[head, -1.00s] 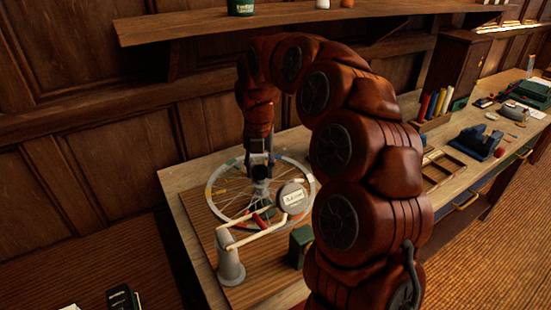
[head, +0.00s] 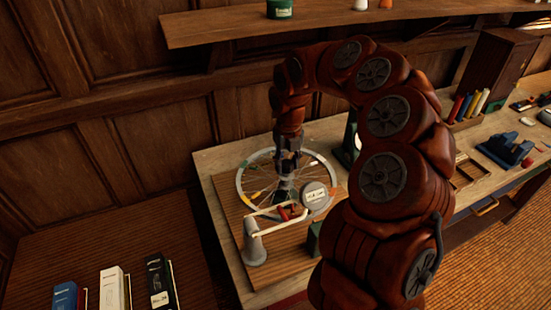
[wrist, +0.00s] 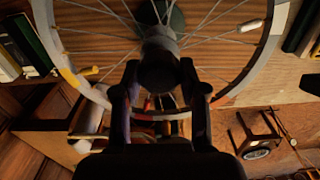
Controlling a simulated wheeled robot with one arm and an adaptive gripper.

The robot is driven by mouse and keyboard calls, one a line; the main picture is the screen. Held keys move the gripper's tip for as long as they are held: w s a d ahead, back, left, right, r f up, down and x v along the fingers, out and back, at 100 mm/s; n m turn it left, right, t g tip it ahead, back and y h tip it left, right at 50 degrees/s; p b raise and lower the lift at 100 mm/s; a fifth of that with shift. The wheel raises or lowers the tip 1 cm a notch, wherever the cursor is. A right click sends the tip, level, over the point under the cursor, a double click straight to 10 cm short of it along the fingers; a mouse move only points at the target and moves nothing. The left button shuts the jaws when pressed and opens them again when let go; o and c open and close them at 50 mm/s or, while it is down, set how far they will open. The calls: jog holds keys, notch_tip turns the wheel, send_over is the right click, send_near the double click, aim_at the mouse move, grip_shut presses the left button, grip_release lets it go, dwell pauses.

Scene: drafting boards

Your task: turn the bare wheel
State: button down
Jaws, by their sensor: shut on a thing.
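The bare spoked wheel (head: 240,186) lies nearly flat on a wooden board, its pale rim marked with coloured patches. My gripper (head: 284,190) reaches down over its middle. In the wrist view my gripper's two fingers (wrist: 160,92) are shut on the dark hub (wrist: 158,62), one on each side. Spokes fan out from the hub, and the rim (wrist: 272,55) shows a yellow patch at left. My gripper hides part of the hub and the near spokes.
A grey post (head: 254,243) with cream bars and a round labelled gauge (head: 315,197) stand close by the wheel's near side. A shelf (head: 330,27) runs above. Books (head: 112,288) stand at lower left. A blue device (head: 505,150) sits farther right on the bench.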

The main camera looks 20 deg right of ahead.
dwell(0.4)
jog(key=c, duration=0.6)
grip_release()
jog(key=shift+c, duration=0.2)
jog(key=shift+a+r, duration=0.1)
jog(key=shift+r, duration=3.65)
jog(key=shift+w+r, duration=0.15)
jog(key=shift+r, duration=0.9)
